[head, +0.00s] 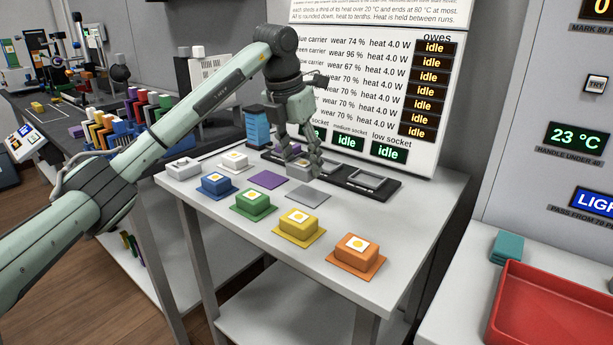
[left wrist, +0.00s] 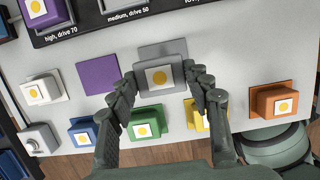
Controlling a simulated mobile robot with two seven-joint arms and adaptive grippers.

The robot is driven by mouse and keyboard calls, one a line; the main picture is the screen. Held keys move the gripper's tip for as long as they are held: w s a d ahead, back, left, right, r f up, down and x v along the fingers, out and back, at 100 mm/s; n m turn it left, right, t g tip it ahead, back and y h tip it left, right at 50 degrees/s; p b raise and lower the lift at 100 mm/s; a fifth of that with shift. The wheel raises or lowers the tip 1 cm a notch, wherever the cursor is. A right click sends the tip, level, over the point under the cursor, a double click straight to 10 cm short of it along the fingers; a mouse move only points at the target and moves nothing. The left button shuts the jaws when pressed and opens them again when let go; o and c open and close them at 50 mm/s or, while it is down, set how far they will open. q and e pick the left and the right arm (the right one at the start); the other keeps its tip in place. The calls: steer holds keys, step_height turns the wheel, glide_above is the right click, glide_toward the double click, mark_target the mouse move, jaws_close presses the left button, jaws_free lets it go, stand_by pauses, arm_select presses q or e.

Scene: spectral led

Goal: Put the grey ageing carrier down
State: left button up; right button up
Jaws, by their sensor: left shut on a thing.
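The grey ageing carrier (head: 299,171) is a small grey block; its white label with a yellow dot shows in the left wrist view (left wrist: 160,77). My left gripper (head: 303,159) is shut on it, a finger on each side, and holds it over the table near the sockets. A flat grey mat (head: 307,196) lies bare on the table, in front of the carrier in the head view. In the left wrist view the carrier covers part of this mat (left wrist: 162,50). The exact height of the carrier is hard to tell. My right gripper is in neither view.
White (head: 233,160), blue (head: 216,184), green (head: 254,203), yellow (head: 299,223) and orange (head: 358,248) carriers sit on mats. The purple mat (head: 267,180) is bare. A purple carrier (left wrist: 42,9) sits in the high socket. The black socket strip (head: 391,188) stands behind.

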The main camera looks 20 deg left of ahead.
mark_target(307, 179)
arm_select(q)
steer(key=shift+w+d+f, duration=0.4)
steer(key=shift+d+f, duration=0.05)
step_height(307, 179, down, 4)
steer(key=shift+r, duration=0.1)
steer(key=shift+f, duration=0.2)
steer(key=o, duration=1.3)
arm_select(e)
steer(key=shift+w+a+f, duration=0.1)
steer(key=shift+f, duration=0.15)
arm_select(q)
steer(key=shift+r, duration=0.1)
